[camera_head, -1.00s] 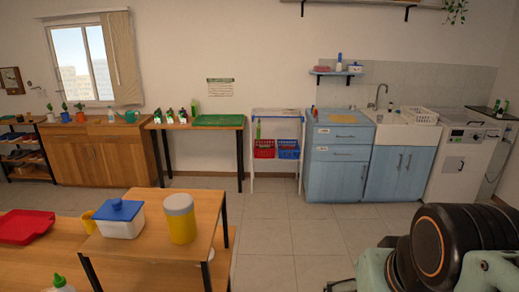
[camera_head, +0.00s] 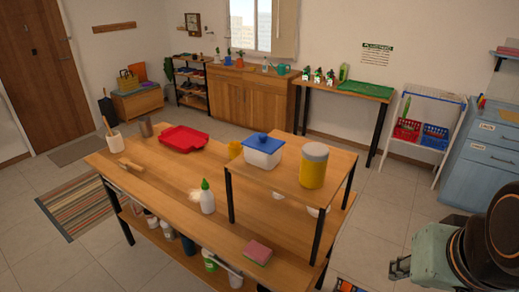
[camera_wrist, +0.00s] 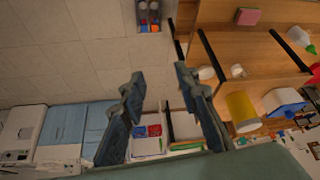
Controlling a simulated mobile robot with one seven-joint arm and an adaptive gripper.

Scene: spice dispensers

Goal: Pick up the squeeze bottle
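A white squeeze bottle (camera_head: 207,200) with a green pointed cap stands upright on the wooden table (camera_head: 165,210), left of a small raised shelf (camera_head: 285,175). It also shows at the upper right of the wrist view (camera_wrist: 298,37). My gripper (camera_wrist: 160,74) is open and empty in the wrist view, its two fingers spread apart over floor and well away from the bottle. In the head view my gripper (camera_head: 400,268) is at the lower right, off the table's right side, partly hidden by my arm.
The raised shelf holds a blue-lidded white box (camera_head: 263,152) and a yellow canister (camera_head: 313,167). A red tray (camera_head: 182,138), a utensil cup (camera_head: 115,142) and a pink sponge (camera_head: 257,252) are on the table. More bottles stand on the shelf below.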

